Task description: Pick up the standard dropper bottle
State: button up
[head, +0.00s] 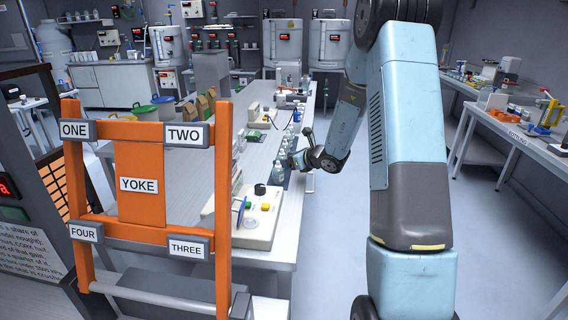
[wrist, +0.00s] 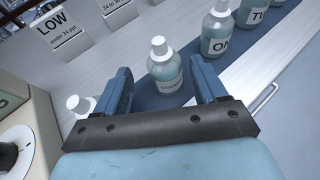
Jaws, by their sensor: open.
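The standard dropper bottle (wrist: 164,68) is a pale grey-blue bottle with a white dropper cap and a partly hidden label that seems to begin "Stan". In the wrist view it stands upright on a dark blue mat (wrist: 200,98). My gripper (wrist: 163,82) is open, with one blue finger on each side of the bottle. A gap shows between the bottle and each finger. In the head view my gripper (head: 291,160) is low over the bench's right edge, and the bottle between the fingers cannot be made out there.
More labelled bottles (wrist: 217,30) stand in a row to the upper right. Label stands, one reading LOW (wrist: 55,25), are at upper left. A control box (head: 258,215) is nearer on the bench.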

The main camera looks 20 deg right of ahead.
jog(key=shift+d+x, duration=0.1)
jog(key=shift+x, duration=1.25)
jog(key=shift+d+x, duration=0.15)
jog(key=shift+x, duration=1.15)
jog(key=shift+f, duration=0.15)
jog(key=shift+c, duration=0.2)
jog(key=c, duration=1)
